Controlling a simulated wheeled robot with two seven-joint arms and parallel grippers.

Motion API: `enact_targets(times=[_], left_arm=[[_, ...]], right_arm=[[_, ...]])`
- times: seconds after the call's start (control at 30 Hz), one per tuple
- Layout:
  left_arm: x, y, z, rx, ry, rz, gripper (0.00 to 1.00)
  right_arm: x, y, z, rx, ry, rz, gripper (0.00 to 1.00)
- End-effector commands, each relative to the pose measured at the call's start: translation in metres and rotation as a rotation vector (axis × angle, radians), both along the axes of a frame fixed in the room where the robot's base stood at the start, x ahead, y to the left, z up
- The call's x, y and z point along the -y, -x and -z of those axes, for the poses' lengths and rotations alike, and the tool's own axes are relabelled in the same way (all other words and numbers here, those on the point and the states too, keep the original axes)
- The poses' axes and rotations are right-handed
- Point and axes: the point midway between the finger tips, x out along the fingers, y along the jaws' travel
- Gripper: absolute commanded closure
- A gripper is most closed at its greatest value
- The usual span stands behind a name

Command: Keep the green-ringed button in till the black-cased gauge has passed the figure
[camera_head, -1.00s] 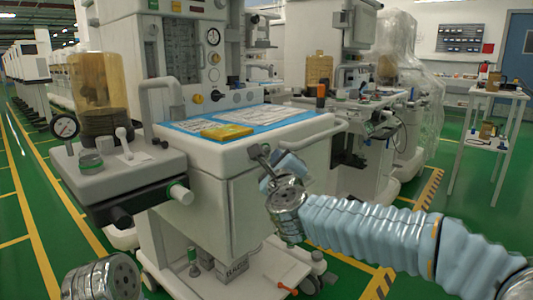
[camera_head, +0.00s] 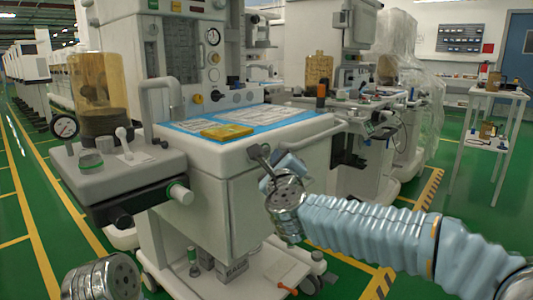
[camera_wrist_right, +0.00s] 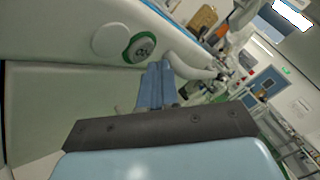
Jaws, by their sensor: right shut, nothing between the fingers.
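A button with a green ring (camera_wrist_right: 141,48) and a pale face with dark marks shows in the right wrist view, on the white rounded front of the cart. The head view does not show its face. My right gripper (camera_wrist_right: 158,68) is shut and empty, its blue fingertips just beside the ring's lower right edge; whether they touch it I cannot tell. In the head view the right gripper (camera_head: 262,157) is at the worktop's front edge. A black-cased gauge (camera_head: 65,126) with a white dial stands at the left unit; its reading is too small to tell. My left gripper is out of view.
A white blank disc (camera_wrist_right: 110,40) sits beside the button. Another round gauge (camera_head: 213,37) is on the cart's upper panel. A green-ringed knob (camera_head: 180,193) sticks out of the left unit. The worktop (camera_head: 290,121) carries a yellow packet (camera_head: 227,131).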

Motion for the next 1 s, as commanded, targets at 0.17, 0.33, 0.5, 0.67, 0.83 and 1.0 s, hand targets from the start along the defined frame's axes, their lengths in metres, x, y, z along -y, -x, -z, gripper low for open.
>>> enact_targets(times=[0.17, 0.33, 0.5, 0.67, 0.83, 1.0], left_arm=[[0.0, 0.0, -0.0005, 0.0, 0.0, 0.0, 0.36], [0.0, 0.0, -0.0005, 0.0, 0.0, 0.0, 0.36], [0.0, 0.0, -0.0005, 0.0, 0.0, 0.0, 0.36], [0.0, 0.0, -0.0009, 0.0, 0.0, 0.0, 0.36], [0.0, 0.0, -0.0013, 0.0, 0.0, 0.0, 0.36], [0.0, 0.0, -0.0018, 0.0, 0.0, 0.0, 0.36]], right_arm=[[-0.0051, -0.0033, -0.0005, 0.0, 0.0, 0.0, 1.0], [-0.0062, -0.0043, -0.0004, 0.0, 0.0, 0.0, 1.0], [-0.0061, -0.0043, -0.0003, 0.0, 0.0, 0.0, 1.0], [-0.0068, -0.0048, -0.0003, 0.0, 0.0, 0.0, 1.0], [-0.0085, -0.006, -0.0003, 0.0, 0.0, 0.0, 1.0], [-0.01, -0.0073, -0.0004, 0.0, 0.0, 0.0, 1.0]])
